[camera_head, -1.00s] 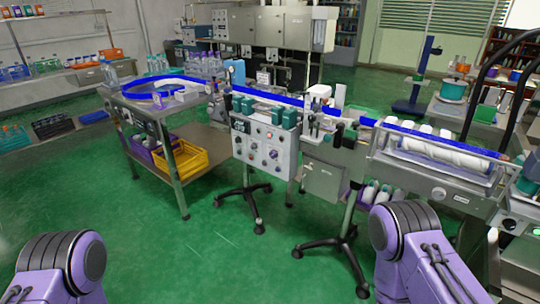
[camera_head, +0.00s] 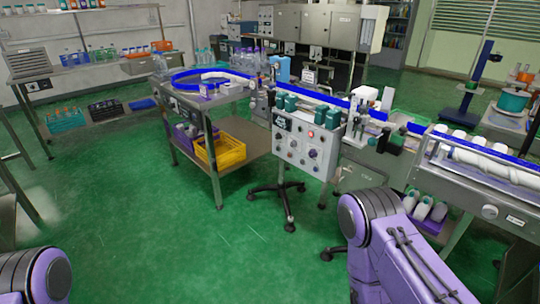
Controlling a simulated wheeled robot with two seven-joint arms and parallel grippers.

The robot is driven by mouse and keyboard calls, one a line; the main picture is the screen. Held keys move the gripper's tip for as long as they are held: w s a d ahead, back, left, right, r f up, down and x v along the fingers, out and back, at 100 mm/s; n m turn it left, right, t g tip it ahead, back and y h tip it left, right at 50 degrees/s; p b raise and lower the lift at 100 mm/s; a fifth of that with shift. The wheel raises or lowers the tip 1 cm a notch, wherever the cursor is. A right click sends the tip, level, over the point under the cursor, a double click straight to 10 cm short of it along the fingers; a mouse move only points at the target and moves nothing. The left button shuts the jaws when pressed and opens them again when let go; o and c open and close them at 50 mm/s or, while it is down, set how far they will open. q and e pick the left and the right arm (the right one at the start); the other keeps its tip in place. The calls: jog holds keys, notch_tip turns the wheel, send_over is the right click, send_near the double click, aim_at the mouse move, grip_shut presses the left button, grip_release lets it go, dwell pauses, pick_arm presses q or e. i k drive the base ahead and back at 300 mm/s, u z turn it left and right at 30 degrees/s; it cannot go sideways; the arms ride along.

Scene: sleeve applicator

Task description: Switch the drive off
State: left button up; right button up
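A grey control panel (camera_head: 304,146) with several knobs and buttons and a small dark display (camera_head: 282,122) hangs on the front of the sleeve applicator, below the blue conveyor rail (camera_head: 322,96). A red button shows near its upper middle, and a larger dark knob (camera_head: 313,154) sits at its right. The labels are too small to read, so I cannot tell which control is the drive switch or how it is set. Only purple links of my two arms show, at the lower left and lower right. Both grippers are out of the frame.
A steel table (camera_head: 222,98) with a blue ring track stands left of the panel, a yellow crate (camera_head: 222,151) on its lower shelf. A black wheeled foot (camera_head: 277,190) stands under the panel. A screw-feed conveyor (camera_head: 484,172) is at right. The green floor in front is clear.

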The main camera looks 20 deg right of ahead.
aim_at(313, 153)
jog(key=u, duration=0.1)
jog(key=i, duration=1.75)
jog(key=z, duration=2.1)
